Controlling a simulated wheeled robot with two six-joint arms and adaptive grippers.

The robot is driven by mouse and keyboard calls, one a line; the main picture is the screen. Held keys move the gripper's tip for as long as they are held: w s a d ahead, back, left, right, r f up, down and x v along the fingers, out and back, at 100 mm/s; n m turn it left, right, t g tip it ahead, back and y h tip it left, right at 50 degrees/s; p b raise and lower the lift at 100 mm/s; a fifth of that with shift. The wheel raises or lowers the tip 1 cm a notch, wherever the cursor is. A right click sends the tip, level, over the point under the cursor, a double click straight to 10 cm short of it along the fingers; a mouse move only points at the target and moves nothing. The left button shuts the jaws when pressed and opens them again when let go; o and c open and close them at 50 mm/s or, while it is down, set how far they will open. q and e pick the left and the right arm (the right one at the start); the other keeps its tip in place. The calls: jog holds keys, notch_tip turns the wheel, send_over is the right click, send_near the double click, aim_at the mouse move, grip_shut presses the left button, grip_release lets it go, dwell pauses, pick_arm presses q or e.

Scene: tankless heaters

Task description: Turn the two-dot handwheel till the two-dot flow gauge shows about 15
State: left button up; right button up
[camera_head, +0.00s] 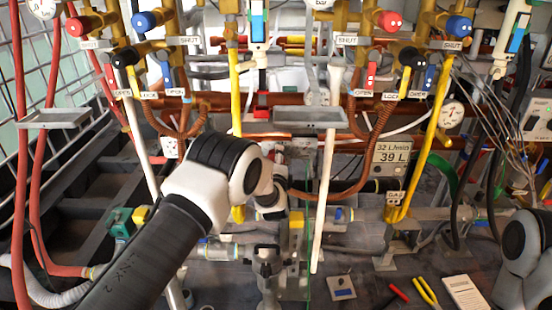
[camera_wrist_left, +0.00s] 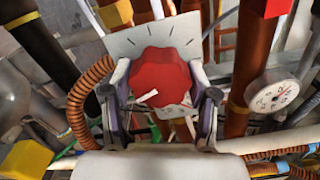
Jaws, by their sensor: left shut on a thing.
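In the left wrist view, a red lobed handwheel (camera_wrist_left: 160,82) with a white pointer stripe sits in front of a pale plate (camera_wrist_left: 122,44) with dark tick marks. My left gripper (camera_wrist_left: 160,97) has one finger on each side of the handwheel and is shut on it. No dot mark on the wheel can be made out. In the head view, my left arm reaches in to the middle, and its wrist hides the wheel. A flow gauge (camera_head: 393,158) right of the middle reads 32 L/min and 39 L. A small dotted tag (camera_head: 395,197) hangs below it; its dots are too small to count surely.
Red and blue knobs (camera_head: 388,20), copper pipes and yellow pipes crowd around the arm. A round dial (camera_wrist_left: 272,97) is right of the gripper in the wrist view. Pliers (camera_head: 425,291) and a notepad (camera_head: 466,292) lie at the front right. My right arm shows at the right edge.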

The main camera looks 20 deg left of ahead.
dwell(0.3)
pick_arm(q)
jog(key=o, duration=1.2)
jog(key=shift+c, duration=0.2)
jog(key=v, duration=1.2)
